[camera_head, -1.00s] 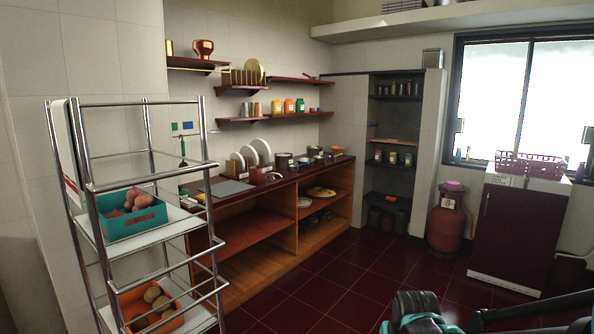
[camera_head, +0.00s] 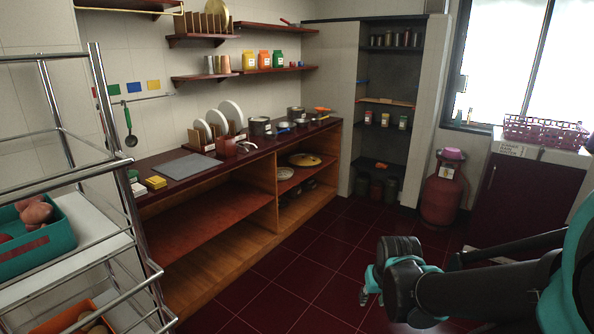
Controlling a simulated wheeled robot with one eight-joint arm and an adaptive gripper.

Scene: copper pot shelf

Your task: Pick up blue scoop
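A small blue item (camera_head: 285,126), possibly the blue scoop, lies among the pans toward the far end of the dark red counter (camera_head: 176,167). It is too small to make out its shape. My dark and teal arm reaches in from the lower right. The part that may be my gripper (camera_head: 371,287) hangs over the floor tiles, well apart from the counter.
A metal rack (camera_head: 100,85) with a teal crate (camera_head: 45,240) stands close at left. Plates (camera_head: 232,113), a steel pot (camera_head: 260,127) and an orange-handled pan (camera_head: 318,118) are on the counter. A red gas cylinder (camera_head: 441,195) stands at right. The tiled floor (camera_head: 290,265) between is clear.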

